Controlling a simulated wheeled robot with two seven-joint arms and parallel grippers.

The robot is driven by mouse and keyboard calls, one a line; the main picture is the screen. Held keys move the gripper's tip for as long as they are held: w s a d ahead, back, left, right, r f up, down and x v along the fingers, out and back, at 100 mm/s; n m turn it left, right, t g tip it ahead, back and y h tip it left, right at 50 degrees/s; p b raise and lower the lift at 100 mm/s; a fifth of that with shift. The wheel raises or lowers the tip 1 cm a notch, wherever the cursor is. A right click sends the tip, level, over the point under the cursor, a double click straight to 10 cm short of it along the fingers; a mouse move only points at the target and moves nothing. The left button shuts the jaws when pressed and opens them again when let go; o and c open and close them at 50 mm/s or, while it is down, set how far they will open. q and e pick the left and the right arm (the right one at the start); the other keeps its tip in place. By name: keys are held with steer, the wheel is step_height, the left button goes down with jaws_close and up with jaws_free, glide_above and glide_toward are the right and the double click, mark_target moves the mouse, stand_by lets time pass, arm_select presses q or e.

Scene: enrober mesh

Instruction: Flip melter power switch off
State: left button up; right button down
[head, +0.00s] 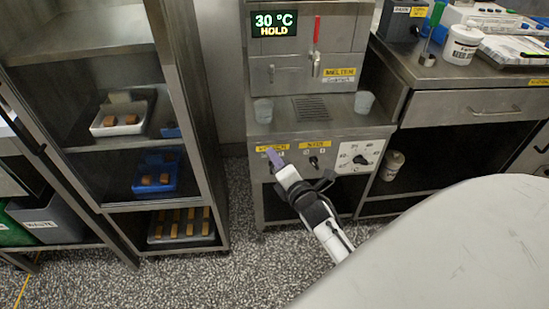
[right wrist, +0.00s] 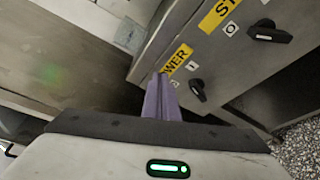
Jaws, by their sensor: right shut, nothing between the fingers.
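The melter (head: 300,75) is a steel cabinet with a display reading 30 °C HOLD. Its lower panel has a yellow POWER label (head: 264,149), partly covered by my right gripper. In the right wrist view, the POWER label (right wrist: 176,58) sits beside a small black power switch (right wrist: 198,91) with white position marks near it. I cannot tell which mark the switch points to. My right gripper (head: 275,157) has purple fingers, shut and empty, in front of the power section. In the wrist view its fingertips (right wrist: 158,82) are just left of the switch, with no clear contact. My left gripper is out of view.
A STIR label (head: 315,144) and black knob (head: 313,161) lie right of the power section, then a white dial (head: 359,158). Two cups (head: 263,110) (head: 364,102) stand on the ledge above. A shelf rack (head: 195,120) with trays stands left. A steel bench (head: 470,105) stands right.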

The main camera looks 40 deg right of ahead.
steer(key=s+a+f+m+g+y, duration=0.3)
steer(key=s+a+f+m, duration=0.2)
steer(key=s+a+m, duration=0.3)
steer(key=s+a+f+m+g+y, duration=0.3)
steer(key=s+a+m, duration=0.6)
steer(key=s+a, duration=0.5)
step_height(320, 180, down, 3)
steer(key=s+g, duration=0.1)
steer(key=s, duration=0.1)
steer(key=shift+s+a+r+m+y, duration=0.2)
steer(key=shift+s+m+y, duration=0.1)
steer(key=shift+s+y, duration=0.1)
steer(key=shift+d, duration=0.1)
